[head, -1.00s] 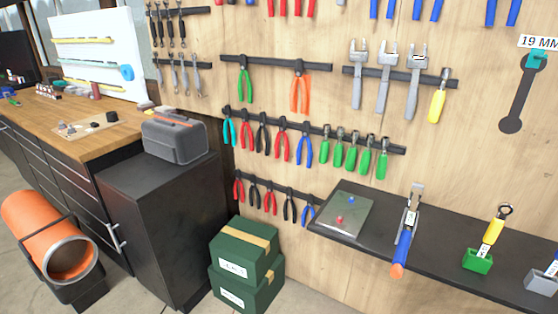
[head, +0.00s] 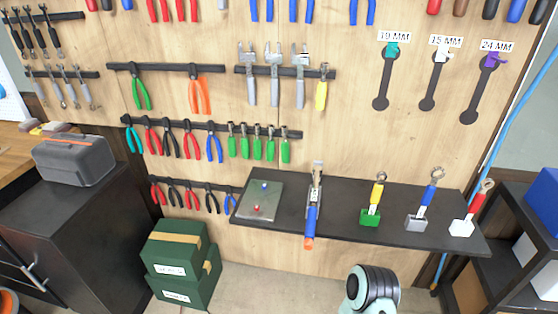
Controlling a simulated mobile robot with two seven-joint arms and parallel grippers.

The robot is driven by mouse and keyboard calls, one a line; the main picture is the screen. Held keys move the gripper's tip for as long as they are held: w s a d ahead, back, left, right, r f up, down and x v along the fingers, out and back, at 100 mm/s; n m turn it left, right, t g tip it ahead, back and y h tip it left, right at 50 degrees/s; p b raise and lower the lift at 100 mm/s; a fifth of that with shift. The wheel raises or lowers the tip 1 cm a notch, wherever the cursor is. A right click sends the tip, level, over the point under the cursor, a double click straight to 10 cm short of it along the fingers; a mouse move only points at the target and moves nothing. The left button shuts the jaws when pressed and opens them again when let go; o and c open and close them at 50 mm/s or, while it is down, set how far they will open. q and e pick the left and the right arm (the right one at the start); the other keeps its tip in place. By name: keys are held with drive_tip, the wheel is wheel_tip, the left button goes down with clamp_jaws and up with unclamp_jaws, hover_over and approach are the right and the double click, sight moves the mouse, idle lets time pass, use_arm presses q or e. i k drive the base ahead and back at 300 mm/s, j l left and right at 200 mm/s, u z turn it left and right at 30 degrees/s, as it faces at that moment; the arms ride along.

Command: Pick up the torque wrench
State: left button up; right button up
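A long tool with a metal head, blue handle and orange end (head: 313,208) lies across the shelf, its handle overhanging the front edge. To its right, three ring-headed wrenches stand upright or slightly tilted in small blocks: a yellow-handled one (head: 377,191) in a green block, a blue-handled one (head: 427,195) in a grey block and a red-handled one (head: 476,202) in a white block. None carries a readable name, so I cannot tell for sure which is the torque wrench. Neither of my grippers is in view.
The dark shelf (head: 340,232) also carries a grey plate (head: 260,200) with red and blue knobs. Stacked green boxes (head: 180,262) stand on the floor at left, beside a dark cabinet (head: 85,235). A dark rack (head: 510,270) stands at right. Pegboard tools hang above.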

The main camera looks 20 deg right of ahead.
sight(312, 215)
drive_tip(key=l+z, duration=0.2)
drive_tip(key=l, duration=0.2)
drive_tip(key=i+l+z, duration=0.15)
drive_tip(key=l, duration=0.25)
drive_tip(key=l+z, duration=0.2)
drive_tip(key=l, duration=0.2)
drive_tip(key=z, duration=1.1)
drive_tip(key=k+j+z, duration=0.2)
drive_tip(key=j, duration=0.2)
drive_tip(key=k+j+z, duration=0.1)
drive_tip(key=j+z, duration=0.15)
drive_tip(key=j, duration=0.15)
